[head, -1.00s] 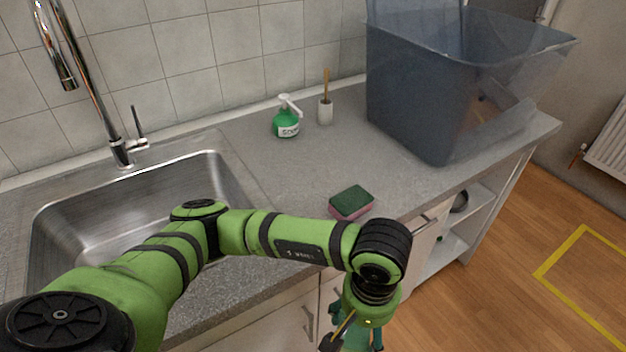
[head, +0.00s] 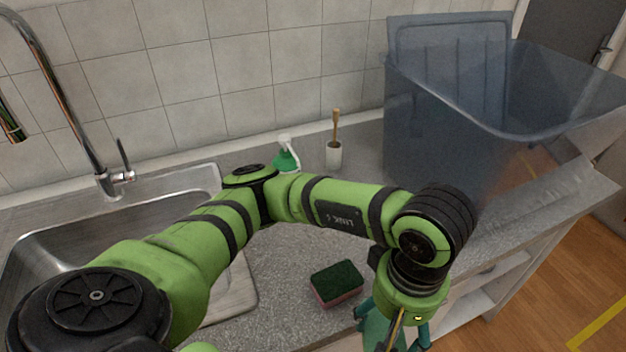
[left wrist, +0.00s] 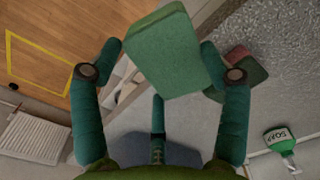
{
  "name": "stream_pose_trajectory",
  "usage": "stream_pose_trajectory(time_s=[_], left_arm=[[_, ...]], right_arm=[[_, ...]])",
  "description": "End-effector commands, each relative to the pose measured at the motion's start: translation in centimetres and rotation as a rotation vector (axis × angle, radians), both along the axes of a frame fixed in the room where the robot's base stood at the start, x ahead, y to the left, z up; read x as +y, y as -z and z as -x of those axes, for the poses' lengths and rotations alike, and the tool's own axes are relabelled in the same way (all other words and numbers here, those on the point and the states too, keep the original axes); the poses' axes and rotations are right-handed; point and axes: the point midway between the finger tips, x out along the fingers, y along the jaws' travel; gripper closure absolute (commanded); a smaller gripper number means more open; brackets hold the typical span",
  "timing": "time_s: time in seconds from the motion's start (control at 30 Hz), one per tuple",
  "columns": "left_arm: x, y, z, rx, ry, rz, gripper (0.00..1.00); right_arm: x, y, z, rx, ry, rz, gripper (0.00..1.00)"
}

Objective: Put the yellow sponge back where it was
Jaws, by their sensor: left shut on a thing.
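My left gripper (left wrist: 160,60) is shut on a sponge (left wrist: 168,52), seen in the left wrist view with its green scouring face toward the camera; no yellow part of it shows. In the head view this gripper (head: 393,335) hangs low at the bottom edge, beside the counter's front, and the sponge in it is mostly hidden. A second sponge, pink with a dark green top (head: 336,283), lies flat on the counter to the left of the gripper. It also shows behind the right finger in the left wrist view (left wrist: 250,70). My right gripper is not in view.
A large translucent bin (head: 440,110) fills the counter's right end. The sink (head: 50,230) is at left. Grey counter (head: 285,255) around the pink sponge is free.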

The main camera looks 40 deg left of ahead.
Motion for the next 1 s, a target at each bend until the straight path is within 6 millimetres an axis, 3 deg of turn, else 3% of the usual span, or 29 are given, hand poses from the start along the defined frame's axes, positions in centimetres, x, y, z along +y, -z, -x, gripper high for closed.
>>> stream_pose_trajectory(time_s=[0.33, 1.0], left_arm=[[8.7, -0.1, -4.4, 0.001, -0.011, -0.003, 0.50], [24.7, 0.0, -12.8, -0.001, -0.010, 0.001, 0.50]], right_arm=[[0.9, -1.2, -1.3, -0.023, 0.002, -0.012, 0.47], [0.2, -1.6, -1.2, -0.021, 0.003, -0.004, 0.47]])
